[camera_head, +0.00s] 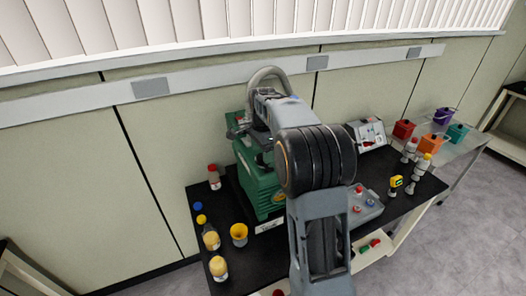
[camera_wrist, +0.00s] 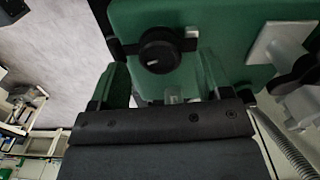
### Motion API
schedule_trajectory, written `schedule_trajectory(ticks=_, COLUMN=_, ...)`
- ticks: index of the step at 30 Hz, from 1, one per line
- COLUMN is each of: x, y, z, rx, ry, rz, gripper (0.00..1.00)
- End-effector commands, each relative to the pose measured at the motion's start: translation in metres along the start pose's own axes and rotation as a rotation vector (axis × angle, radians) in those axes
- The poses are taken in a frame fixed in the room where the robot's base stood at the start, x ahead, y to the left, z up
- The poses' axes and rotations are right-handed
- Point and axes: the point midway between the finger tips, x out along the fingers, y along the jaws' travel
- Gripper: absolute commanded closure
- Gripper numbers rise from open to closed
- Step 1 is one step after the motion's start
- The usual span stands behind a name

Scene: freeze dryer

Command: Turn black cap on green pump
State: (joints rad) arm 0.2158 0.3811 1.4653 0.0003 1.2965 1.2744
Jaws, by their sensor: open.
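The green pump (camera_head: 254,176) stands on the black table, partly hidden behind my arm in the head view. In the wrist view the green pump body (camera_wrist: 225,28) fills the upper part. The round black cap (camera_wrist: 160,50) sits on the pump with a small pale mark on its face. My gripper (camera_wrist: 160,82) is open and empty, with its two fingers below and to either side of the cap in the wrist view. No contact with the cap is visible. In the head view my gripper and the cap are hidden.
Bottles with yellow contents (camera_head: 219,268), a yellow funnel (camera_head: 239,232) and a red-capped bottle (camera_head: 214,177) stand left of the pump. A corrugated hose (camera_wrist: 285,145) runs at lower right in the wrist view.

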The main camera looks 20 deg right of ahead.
Motion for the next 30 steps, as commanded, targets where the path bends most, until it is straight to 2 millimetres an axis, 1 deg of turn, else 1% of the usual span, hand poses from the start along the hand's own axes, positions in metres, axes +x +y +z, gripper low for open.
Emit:
schedule_trajectory(ticks=1, x=-0.014, y=0.000, z=0.000, rx=0.000, ry=0.000, rz=-0.001, gripper=0.29)
schedule_trajectory(ticks=2, x=-0.014, y=-0.001, z=0.000, rx=-0.001, ry=0.001, rz=-0.003, gripper=0.29)
schedule_trajectory(ticks=9, x=-0.043, y=-0.001, z=0.001, rx=-0.002, ry=0.001, rz=-0.005, gripper=0.29)
schedule_trajectory(ticks=12, x=-0.051, y=-0.002, z=0.001, rx=-0.003, ry=0.001, rz=-0.005, gripper=0.29)
schedule_trajectory(ticks=18, x=-0.059, y=-0.001, z=0.002, rx=-0.003, ry=0.001, rz=-0.004, gripper=0.29)
schedule_trajectory(ticks=30, x=-0.059, y=-0.001, z=0.002, rx=-0.003, ry=0.001, rz=-0.004, gripper=0.29)
